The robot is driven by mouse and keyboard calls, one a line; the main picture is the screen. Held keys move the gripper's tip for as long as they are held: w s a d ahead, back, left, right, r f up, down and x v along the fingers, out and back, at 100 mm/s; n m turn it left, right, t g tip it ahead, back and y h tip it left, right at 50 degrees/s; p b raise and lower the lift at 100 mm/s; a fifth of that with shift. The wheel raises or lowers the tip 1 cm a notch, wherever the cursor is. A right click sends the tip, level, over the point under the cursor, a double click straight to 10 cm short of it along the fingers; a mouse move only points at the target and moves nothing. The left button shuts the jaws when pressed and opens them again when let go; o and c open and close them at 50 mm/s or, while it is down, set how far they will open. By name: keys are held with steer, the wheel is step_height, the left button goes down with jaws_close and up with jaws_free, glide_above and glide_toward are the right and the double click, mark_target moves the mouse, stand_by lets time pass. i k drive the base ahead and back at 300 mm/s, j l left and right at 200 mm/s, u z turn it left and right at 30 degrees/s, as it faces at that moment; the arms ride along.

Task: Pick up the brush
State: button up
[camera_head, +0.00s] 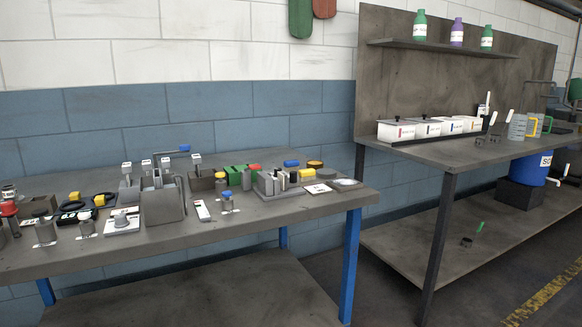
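I cannot pick out a brush with certainty. A small item with a green handle (481,226) is on the lower shelf of the right bench; it is too small to tell what it is. A green object (300,18) and a red-brown object (324,8) hang on the wall at the top, cut off by the picture edge. Small tools and blocks crowd the left table (290,217), and any brush among them is not distinct. My gripper is not in view.
The right bench (465,150) holds white boxes (397,131) and measuring jugs (517,127). Bottles (457,33) stand on a shelf above. A blue drum (535,168) stands below. The left table has blue legs (350,265). Floor shows between the tables.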

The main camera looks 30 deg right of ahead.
mark_target(289, 166)
steer(key=i+l, duration=0.1)
steer(key=l, duration=0.25)
steer(key=i+l+z, duration=0.1)
steer(key=l, duration=0.25)
steer(key=i+l+z, duration=0.1)
steer(key=l, duration=0.25)
steer(key=i+l, duration=0.15)
steer(key=l, duration=0.2)
steer(key=i+l+z, duration=0.2)
steer(key=i+l, duration=0.55)
steer(key=i, duration=1.05)
